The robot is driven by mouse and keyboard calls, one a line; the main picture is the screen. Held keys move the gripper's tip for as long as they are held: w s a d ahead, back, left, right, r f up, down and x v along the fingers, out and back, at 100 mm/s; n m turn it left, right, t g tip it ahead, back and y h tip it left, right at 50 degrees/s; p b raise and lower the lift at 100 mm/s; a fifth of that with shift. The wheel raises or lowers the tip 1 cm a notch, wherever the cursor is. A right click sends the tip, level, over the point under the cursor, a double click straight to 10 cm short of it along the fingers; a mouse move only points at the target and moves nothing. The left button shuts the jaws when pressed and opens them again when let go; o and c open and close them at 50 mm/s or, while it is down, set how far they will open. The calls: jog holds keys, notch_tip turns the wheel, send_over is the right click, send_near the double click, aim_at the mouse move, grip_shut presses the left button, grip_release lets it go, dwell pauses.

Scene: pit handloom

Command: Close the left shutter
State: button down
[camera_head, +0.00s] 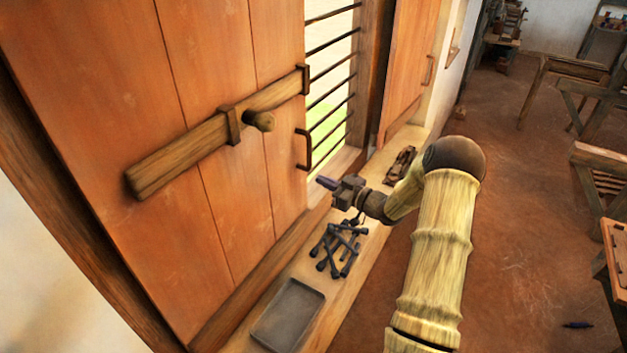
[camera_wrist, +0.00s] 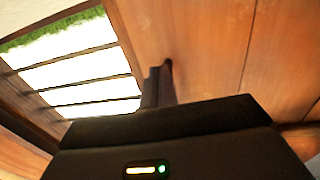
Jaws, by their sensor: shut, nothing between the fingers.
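The left shutter (camera_head: 215,70) is a large orange-brown plank panel on the left of the head view, beside the barred window opening (camera_head: 330,75). It carries a wooden sliding bar (camera_head: 180,155) with a knob (camera_head: 262,121) and a dark pull handle (camera_head: 303,150) near its free edge. My gripper (camera_head: 322,182) is shut and empty, just below and right of that handle, its tips pointing at the shutter's edge. In the wrist view the closed fingers (camera_wrist: 158,88) lie in front of the wood panel (camera_wrist: 205,50); I cannot tell whether they touch it.
The right shutter (camera_head: 408,60) stands across the opening. The sill (camera_head: 285,270) below holds a grey tray (camera_head: 288,315), a pile of dark rods (camera_head: 338,250) and a dark wooden object (camera_head: 400,163). Wooden frames (camera_head: 565,75) stand on the floor at right.

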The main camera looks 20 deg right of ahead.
jog(key=b+v, duration=0.2)
jog(key=v, duration=0.5)
jog(key=shift+d+f+b, duration=0.2)
jog(key=shift+d+b, duration=0.1)
jog(key=shift+d, duration=0.15)
jog(key=a+r+m+g+h, duration=0.1)
jog(key=a+m+g+h, duration=0.2)
jog(key=a+h, duration=0.45)
jog(key=s+a+m+g+h, duration=0.1)
jog(key=s+a+g, duration=0.3)
jog(key=s, duration=0.8)
jog(key=s+a+m+g+h, duration=0.2)
jog(key=s+a+g, duration=0.3)
jog(key=s, duration=0.7)
jog(key=shift+s+a+m, duration=0.3)
jog(key=shift+a+m, duration=0.05)
jog(key=shift+m, duration=0.25)
